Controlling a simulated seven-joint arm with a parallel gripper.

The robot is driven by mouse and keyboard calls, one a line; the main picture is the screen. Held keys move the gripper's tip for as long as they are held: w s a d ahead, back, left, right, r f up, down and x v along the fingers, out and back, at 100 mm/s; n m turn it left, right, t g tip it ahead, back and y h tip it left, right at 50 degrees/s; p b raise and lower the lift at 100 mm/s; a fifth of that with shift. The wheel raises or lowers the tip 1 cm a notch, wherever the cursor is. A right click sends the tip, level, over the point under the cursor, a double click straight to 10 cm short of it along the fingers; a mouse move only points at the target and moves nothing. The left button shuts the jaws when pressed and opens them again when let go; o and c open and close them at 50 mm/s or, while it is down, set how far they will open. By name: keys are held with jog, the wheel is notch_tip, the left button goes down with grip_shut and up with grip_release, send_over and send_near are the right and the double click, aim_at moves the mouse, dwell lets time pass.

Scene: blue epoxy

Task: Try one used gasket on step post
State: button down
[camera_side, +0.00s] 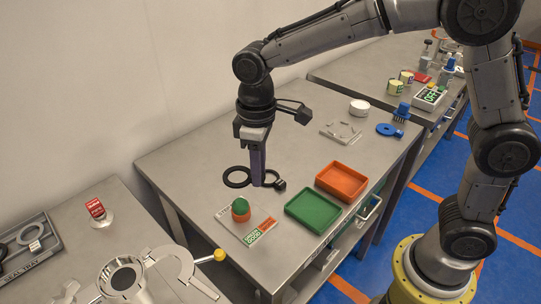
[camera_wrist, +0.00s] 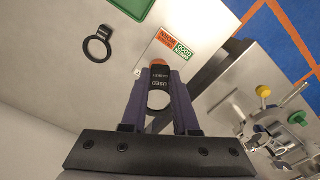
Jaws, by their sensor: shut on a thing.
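My gripper (camera_side: 258,183) points down over the middle bench. It is shut on a black used gasket (camera_side: 237,177), whose ring shows left of the fingers. In the wrist view its tab (camera_wrist: 156,83), marked USED, sits between the fingertips. Its height above the bench is hard to tell. A second black tabbed gasket (camera_side: 279,185) lies on the bench right of the fingers; it also shows in the wrist view (camera_wrist: 97,47). The step post (camera_side: 240,208), green above orange, stands on a plate in front of my gripper. In the wrist view, only its orange part (camera_wrist: 158,62) shows past the fingertips.
A green tray (camera_side: 290,207) and an orange tray (camera_side: 321,179) stand to the right. An orange and green label (camera_side: 262,230) lies beside the post. Another bench is at left.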

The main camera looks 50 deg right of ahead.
dwell(0.4)
jog(key=shift+f, duration=2.8)
jog(key=shift+f, duration=2.15)
jog(key=c, duration=0.6)
grip_release()
jog(key=shift+r, duration=2.5)
notch_tip(320, 180, up, 14)
